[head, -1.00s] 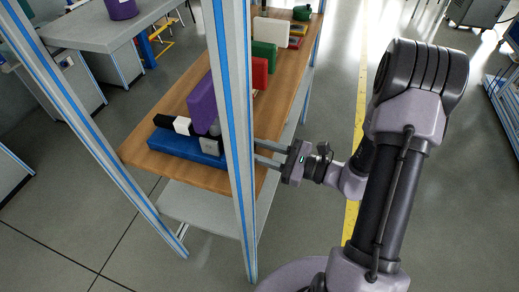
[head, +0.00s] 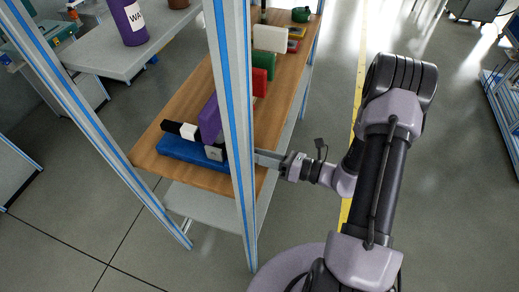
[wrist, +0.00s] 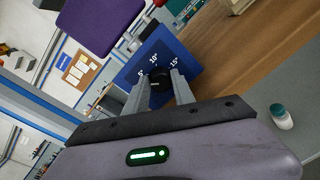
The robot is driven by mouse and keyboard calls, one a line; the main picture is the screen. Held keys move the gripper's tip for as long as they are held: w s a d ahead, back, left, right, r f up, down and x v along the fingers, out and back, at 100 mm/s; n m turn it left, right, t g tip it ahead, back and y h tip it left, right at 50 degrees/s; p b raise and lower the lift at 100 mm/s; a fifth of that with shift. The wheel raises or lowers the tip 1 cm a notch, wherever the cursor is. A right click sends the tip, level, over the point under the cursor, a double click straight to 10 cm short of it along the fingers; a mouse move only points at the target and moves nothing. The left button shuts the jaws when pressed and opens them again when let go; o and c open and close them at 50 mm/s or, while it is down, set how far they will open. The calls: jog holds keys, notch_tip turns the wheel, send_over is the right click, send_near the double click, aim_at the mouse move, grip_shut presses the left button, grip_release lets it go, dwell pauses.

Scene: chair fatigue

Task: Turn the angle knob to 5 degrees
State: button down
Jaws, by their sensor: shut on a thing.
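The angle knob (wrist: 159,77) is small and black, on the end face of a blue base (wrist: 190,55). White marks 5°, 10° and 15° run left to right around it in the wrist view. My gripper (wrist: 158,88) is shut on the knob, one finger on each side. Which mark the knob points to I cannot tell. In the head view, the blue base (head: 182,150) lies on the wooden shelf, and my gripper (head: 257,158) reaches it from the right. A post hides the fingertips and knob there.
A metal post (head: 238,130) with a blue stripe stands in front of the shelf (head: 160,165). A purple panel (head: 209,120) rises above the blue base. Red, green and white blocks stand farther back.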

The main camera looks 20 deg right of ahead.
jog(key=shift+m+p, duration=0.95)
jog(key=shift+m, duration=0.35)
jog(key=c, duration=1.1)
grip_release()
jog(key=shift+o, duration=0.2)
jog(key=shift+d, duration=0.1)
jog(key=p+v, duration=0.2)
jog(key=v, duration=1.5)
jog(key=shift+d+r+p, duration=0.15)
jog(key=shift+d+p, duration=0.05)
jog(key=shift+p, duration=0.15)
